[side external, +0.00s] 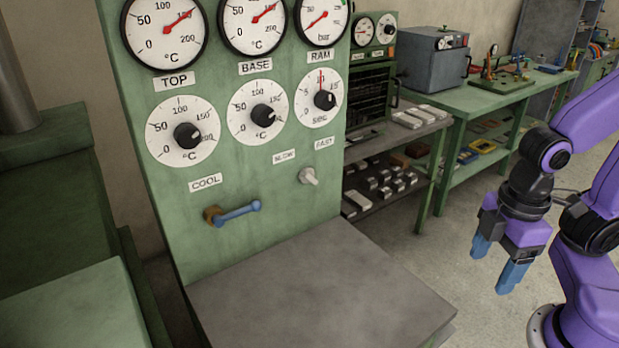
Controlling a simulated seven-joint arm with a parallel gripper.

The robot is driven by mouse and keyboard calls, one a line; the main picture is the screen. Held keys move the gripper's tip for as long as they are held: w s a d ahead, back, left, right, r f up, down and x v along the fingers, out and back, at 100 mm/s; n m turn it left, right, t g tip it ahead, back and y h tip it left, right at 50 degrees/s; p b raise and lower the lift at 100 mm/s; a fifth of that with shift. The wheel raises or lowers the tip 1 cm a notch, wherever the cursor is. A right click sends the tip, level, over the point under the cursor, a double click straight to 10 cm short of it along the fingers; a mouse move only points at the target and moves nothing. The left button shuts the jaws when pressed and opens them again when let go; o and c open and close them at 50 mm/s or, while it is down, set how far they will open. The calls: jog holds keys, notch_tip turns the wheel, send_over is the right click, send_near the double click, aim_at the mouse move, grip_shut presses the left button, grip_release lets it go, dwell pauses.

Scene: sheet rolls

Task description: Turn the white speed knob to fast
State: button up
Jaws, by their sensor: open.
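The white speed knob (309,177) is on the lower right of the green panel (150,110). The SLOW label (284,157) is above and left of it, and the FAST label (324,143) is above and right. The knob's pointing direction is too small to tell with certainty. My gripper (495,262) is open and empty at the right, well away from the panel, with its blue fingers pointing down.
Black knobs on white dials (182,132) sit above. A grey table (310,290) juts out below the panel. Shelves with metal blocks (385,180) stand behind. Open floor lies between gripper and panel.

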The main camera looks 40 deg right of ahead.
aim_at(312, 179)
jog(key=shift+a, duration=0.15)
jog(key=c, duration=0.5)
jog(key=shift+o, duration=0.2)
jog(key=w+a+f+m+t+y, duration=0.25)
jog(key=w+a, duration=0.25)
jog(key=a, duration=0.3)
jog(key=w+a+f+m+t+y, duration=0.1)
jog(key=w+a+f+t+y, duration=0.1)
jog(key=w+a+f+y, duration=0.45)
jog(key=w+d+r+m+t+h, duration=0.1)
jog(key=w+d+r+t+h, duration=0.5)
jog(key=w+d+t+h, duration=0.5)
jog(key=w+a, duration=0.1)
jog(key=w, duration=0.4)
jog(key=w+a+t+y, duration=0.1)
jog(key=w, duration=0.4)
jog(key=w+a+t, duration=0.1)
jog(key=w, duration=0.4)
jog(key=shift+w+y, duration=0.3)
jog(key=shift+w, duration=0.05)
